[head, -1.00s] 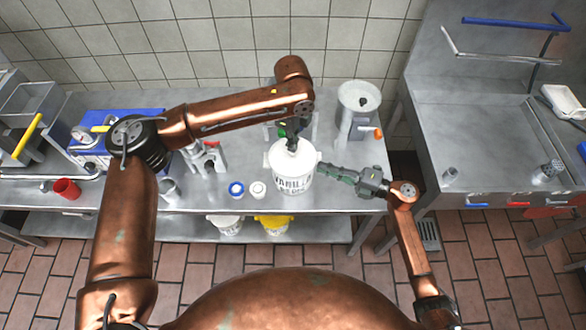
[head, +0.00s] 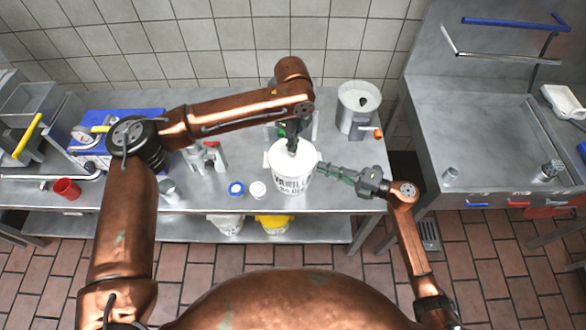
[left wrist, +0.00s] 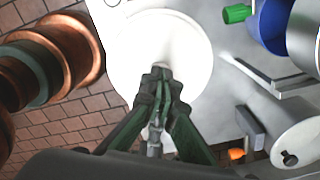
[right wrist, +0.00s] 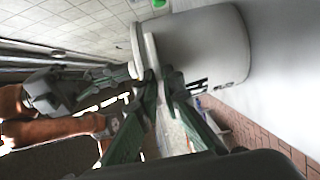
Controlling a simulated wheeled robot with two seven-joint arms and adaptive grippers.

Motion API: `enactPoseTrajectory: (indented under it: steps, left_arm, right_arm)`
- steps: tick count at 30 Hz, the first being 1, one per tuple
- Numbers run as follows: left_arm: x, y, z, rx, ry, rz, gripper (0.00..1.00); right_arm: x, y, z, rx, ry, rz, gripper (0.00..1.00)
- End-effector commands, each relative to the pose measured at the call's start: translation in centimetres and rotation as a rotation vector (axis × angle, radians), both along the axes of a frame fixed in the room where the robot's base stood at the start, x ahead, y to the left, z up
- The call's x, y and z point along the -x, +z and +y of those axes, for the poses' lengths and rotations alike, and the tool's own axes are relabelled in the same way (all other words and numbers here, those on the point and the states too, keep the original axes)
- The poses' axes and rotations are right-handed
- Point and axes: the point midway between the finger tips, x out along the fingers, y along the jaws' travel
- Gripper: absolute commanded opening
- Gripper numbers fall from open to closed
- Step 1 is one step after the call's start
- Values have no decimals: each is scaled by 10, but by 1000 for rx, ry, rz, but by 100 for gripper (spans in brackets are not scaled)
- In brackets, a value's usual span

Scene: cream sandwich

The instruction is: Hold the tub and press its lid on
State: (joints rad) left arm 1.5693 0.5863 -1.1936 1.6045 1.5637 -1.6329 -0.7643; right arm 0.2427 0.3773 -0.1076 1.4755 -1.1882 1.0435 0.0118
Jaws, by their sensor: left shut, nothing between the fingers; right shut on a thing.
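The white tub (head: 293,184) with dark lettering stands upright near the front edge of the steel table. Its white round lid (left wrist: 190,50) lies on top and fills much of the left wrist view; I cannot tell whether its rim is fully seated. My left gripper (head: 292,151) is shut and empty, pointing down at the lid near its middle. Its fingertips (left wrist: 161,72) appear to touch the lid. My right gripper (head: 320,168) comes from the right and is shut on the tub's side near the rim. The right wrist view shows its fingers (right wrist: 160,75) against the tub (right wrist: 205,45).
A blue-topped jar (head: 236,189) and a small white jar (head: 258,189) stand left of the tub. A grey machine (head: 357,110) with an orange knob is behind right. A red cup (head: 67,188) stands far left. A yellow tub (head: 273,224) is on the lower shelf.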

Motion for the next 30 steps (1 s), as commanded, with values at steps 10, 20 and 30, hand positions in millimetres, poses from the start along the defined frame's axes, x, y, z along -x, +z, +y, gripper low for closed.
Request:
enactPoseTrajectory:
  steps: [10, 20, 30]
  left_arm:
    - [1, -4, 1, -2, 1, 4, 0]
    - [0, 9, 1, -2, 1, 2, 0]
    - [0, 30, 0, -1, 1, 2, 0]
  right_arm:
    - [0, -1, 0, 1, 0, 1, 0]
    - [0, -1, 0, 1, 0, 1, 0]
    - [0, -1, 0, 1, 0, 2, 0]
